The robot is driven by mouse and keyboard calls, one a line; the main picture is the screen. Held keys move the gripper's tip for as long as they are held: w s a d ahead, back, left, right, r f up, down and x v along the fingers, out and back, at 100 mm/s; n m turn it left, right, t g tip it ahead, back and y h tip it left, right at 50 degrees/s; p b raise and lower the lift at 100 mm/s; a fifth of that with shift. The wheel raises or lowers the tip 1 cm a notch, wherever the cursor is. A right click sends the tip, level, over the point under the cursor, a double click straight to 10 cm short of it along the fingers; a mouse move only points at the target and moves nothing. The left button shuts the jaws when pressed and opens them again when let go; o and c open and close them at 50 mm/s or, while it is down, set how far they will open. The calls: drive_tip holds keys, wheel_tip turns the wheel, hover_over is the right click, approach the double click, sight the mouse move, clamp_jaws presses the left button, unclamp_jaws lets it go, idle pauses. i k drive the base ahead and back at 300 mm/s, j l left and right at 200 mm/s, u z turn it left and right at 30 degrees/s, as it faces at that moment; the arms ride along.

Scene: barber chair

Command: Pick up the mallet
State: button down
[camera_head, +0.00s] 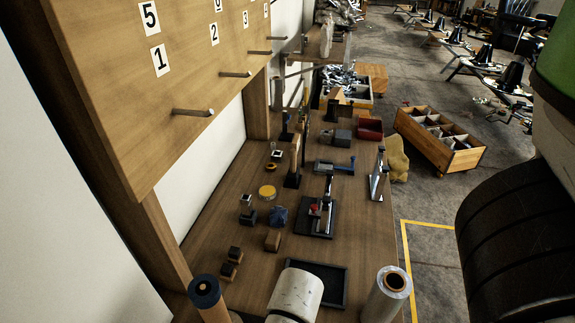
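I cannot identify the mallet with certainty. The likeliest match is an upright light-wood piece on a dark foot (295,158), standing on the wooden bench (215,211) left of the small vice-like tool. Nothing of mine touches it. My gripper is not in view. A large black, white and green part of my own arm fills the right edge and hides the floor behind it.
Small blocks, a yellow-topped tin (267,192), a black stand with a red part (318,216) and a black tray (338,284) crowd the bench. A scuffed white cylinder (296,292) and a film roll (389,290) stand in front. Pegs (193,112) jut from the board.

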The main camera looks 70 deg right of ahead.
sight(293, 175)
drive_tip(key=z, duration=1.5)
